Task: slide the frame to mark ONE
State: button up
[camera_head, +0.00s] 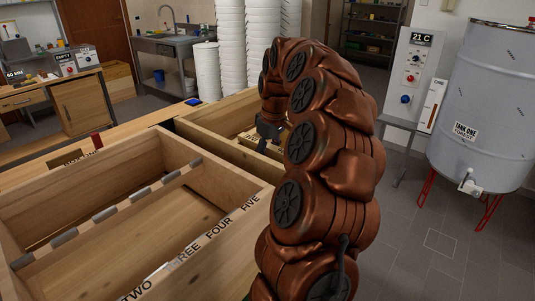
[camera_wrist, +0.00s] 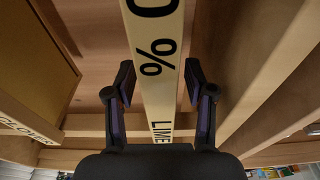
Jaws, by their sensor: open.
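My gripper (camera_wrist: 160,88) is open, with one dark finger on each side of a pale bar (camera_wrist: 158,62) lettered "0 %" and "LIME". The bar looks like a frame's top; I cannot tell whether the fingers touch it. In the head view my gripper (camera_head: 268,132) is over the far wooden box, where a lettered pale bar (camera_head: 262,146) shows partly behind my arm. The near box has a mark strip (camera_head: 190,250) along its right wall, reading TWO, THREE, FOUR, FIVE. Mark ONE is not visible.
The near wooden box (camera_head: 75,185) has a rail with grey pieces (camera_head: 120,208) across it. Tank ONE (camera_head: 490,95) stands at right beside a control panel (camera_head: 415,70). A sink (camera_head: 170,45) and white tubs (camera_head: 230,45) are behind. Grey floor at right is mostly clear.

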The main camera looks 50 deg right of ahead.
jog(key=r, duration=0.3)
jog(key=s+r, duration=0.1)
jog(key=r, duration=0.7)
jog(key=shift+s+d, duration=0.1)
jog(key=shift+s, duration=0.2)
jog(key=shift+s+r, duration=0.1)
jog(key=shift+r, duration=0.25)
jog(key=shift+s, duration=0.1)
